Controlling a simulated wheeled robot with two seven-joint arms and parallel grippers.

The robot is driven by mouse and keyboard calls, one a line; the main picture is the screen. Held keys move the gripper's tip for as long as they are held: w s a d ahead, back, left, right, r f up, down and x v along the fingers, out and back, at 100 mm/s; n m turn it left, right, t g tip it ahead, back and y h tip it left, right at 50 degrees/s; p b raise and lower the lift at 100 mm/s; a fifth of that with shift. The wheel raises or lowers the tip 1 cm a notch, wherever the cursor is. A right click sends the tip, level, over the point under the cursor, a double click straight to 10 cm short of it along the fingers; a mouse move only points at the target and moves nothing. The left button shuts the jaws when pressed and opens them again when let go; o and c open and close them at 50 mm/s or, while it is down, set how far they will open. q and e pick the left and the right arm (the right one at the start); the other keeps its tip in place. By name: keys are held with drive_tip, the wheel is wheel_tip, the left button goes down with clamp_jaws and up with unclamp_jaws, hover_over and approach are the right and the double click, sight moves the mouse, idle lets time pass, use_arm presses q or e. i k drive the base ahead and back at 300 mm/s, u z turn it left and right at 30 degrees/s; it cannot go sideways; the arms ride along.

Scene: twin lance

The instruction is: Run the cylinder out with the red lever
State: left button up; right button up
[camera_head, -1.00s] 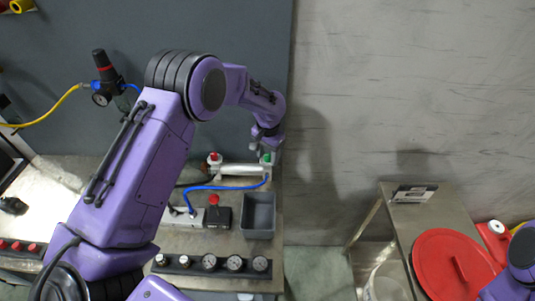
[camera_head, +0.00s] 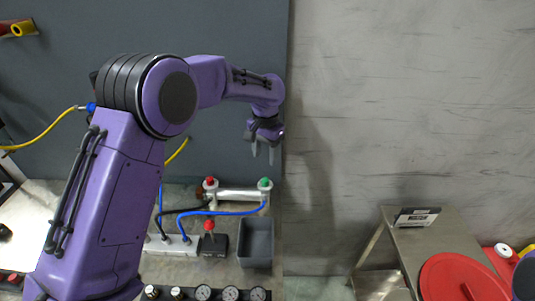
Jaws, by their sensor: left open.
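The cylinder (camera_head: 238,194) is a silver bar lying level at the back of the bench, with a red-topped fitting (camera_head: 210,184) at its left end and a green-topped fitting (camera_head: 265,184) at its right end. The red lever (camera_head: 209,226) is a red knob on a black box (camera_head: 214,245) in front of the cylinder. A blue hose (camera_head: 230,212) runs to the green end and a black hose (camera_head: 188,211) to the red end. My left gripper (camera_head: 262,160) is open and empty, its fingers pointing down above the cylinder's right end. My right gripper is out of view.
A grey bin (camera_head: 256,243) stands right of the lever box. A row of gauges (camera_head: 230,294) lines the front. A metal side table (camera_head: 433,239) with a round red lid (camera_head: 461,281) is at the right. My left arm hides the bench's left part.

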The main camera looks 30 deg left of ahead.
sight(209, 225)
drive_tip(key=k, duration=1.5)
